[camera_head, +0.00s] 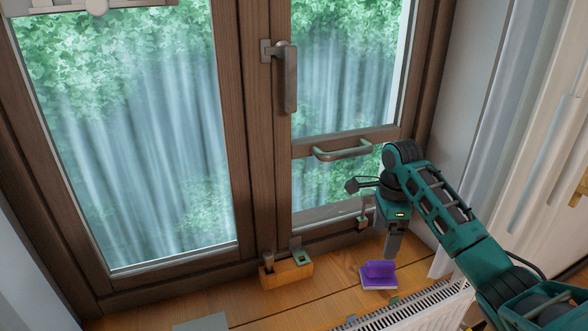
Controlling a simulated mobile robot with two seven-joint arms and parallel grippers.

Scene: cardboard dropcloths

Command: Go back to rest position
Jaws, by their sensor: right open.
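My right arm comes in from the lower right. My right gripper (378,238) is open, points down in front of the lower right window pane and holds nothing visible. It is above the wooden sill (325,300), over and behind a purple-topped block with a pale base (379,281), and appears apart from it. My left gripper is not in view.
A wooden holder (287,275) with upright items stands on the sill, left of the purple block. A grey flat piece (203,322) lies at the bottom left. The window has a handle (290,78) and a pull bar (343,153). A white radiator grille (415,307) borders the sill.

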